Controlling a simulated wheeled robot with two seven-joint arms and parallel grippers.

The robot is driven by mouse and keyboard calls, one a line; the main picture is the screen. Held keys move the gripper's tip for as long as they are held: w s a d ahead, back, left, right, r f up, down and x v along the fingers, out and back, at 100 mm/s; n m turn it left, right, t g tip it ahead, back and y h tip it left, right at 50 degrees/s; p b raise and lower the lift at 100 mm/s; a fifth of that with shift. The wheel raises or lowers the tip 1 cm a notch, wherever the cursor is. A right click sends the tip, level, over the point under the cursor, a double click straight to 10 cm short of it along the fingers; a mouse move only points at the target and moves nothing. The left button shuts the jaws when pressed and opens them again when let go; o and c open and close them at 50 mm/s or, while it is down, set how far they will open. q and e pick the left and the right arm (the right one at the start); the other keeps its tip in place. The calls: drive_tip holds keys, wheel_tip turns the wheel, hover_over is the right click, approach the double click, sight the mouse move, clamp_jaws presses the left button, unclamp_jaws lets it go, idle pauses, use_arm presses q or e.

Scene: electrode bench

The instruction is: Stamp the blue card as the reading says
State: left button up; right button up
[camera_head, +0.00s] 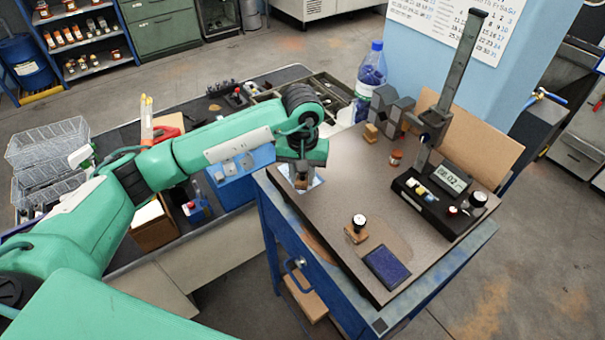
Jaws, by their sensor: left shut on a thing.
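My left gripper (301,181) points down at the left side of the brown bench top. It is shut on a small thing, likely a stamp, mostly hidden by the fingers. The light blue card (317,178) lies under and beside the gripper, partly covered; I cannot tell whether the held thing touches it. A wooden stamp with a black knob (357,229) stands nearer the front, next to the dark blue ink pad (386,267). The meter (432,204) at the right has a display (450,178) that seems to read 06.02, though its digits are small. My right gripper is not in view.
A tall grey post (460,70) rises behind the meter. The bench top's middle is clear.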

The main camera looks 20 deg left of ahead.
use_arm(q)
drive_tip(key=shift+f, duration=0.15)
drive_tip(key=shift+s+b, duration=0.1)
drive_tip(key=shift+b, duration=0.4)
idle(1.0)
idle(0.5)
wheel_tip(320, 180, up, 2)
drive_tip(key=shift+r, duration=0.1)
drive_tip(key=shift+r+p, duration=0.55)
drive_tip(key=shift+r, duration=1.95)
